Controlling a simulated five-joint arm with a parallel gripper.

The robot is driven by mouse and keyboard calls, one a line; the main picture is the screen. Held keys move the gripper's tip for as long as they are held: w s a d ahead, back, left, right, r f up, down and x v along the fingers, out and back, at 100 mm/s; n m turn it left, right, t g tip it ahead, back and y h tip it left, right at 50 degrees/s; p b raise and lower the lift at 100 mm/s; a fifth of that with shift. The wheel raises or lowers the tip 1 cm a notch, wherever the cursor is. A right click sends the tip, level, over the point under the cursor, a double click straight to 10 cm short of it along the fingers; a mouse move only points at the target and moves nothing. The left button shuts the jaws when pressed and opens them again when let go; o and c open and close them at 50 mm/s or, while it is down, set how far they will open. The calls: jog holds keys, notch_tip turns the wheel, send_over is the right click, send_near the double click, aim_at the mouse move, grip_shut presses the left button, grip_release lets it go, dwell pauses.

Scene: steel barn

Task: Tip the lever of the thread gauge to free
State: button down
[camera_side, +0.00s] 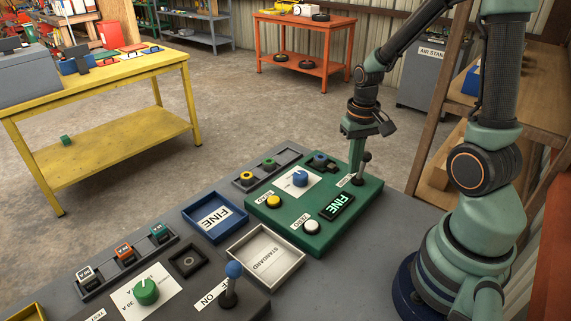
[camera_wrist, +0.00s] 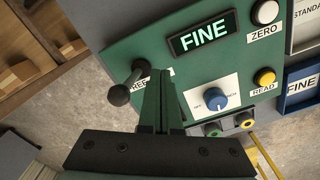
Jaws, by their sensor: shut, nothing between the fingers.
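The thread gauge is a green box (camera_side: 285,225) with a lit FINE display (camera_side: 337,206), which also shows in the wrist view (camera_wrist: 205,36). Its lever (camera_side: 366,158) is dark with a round knob and stands at the box's far right corner. In the wrist view the lever (camera_wrist: 119,94) leans from its pivot toward the lower left. My gripper (camera_wrist: 162,75) is shut and empty, with its fingers just right of the lever and over part of a white label. A small gap shows between fingers and knob there. In the side view my gripper (camera_side: 354,163) is close by the lever.
The gauge has a blue dial (camera_side: 300,178), a yellow READ button (camera_side: 273,202) and a white ZERO button (camera_side: 311,227). A STANDARD tray (camera_side: 298,266), a blue FINE tray (camera_side: 240,225) and another panel with a blue-knobbed lever (camera_side: 233,271) stand nearer the camera.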

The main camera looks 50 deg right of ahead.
notch_tip(320, 180, up, 6)
dwell(0.7)
jog(key=shift+r, duration=0.1)
jog(key=a+r+n+t, duration=0.5)
jog(key=a+r, duration=0.5)
jog(key=a, duration=0.3)
jog(key=shift+n+t, duration=0.3)
jog(key=shift+n, duration=0.2)
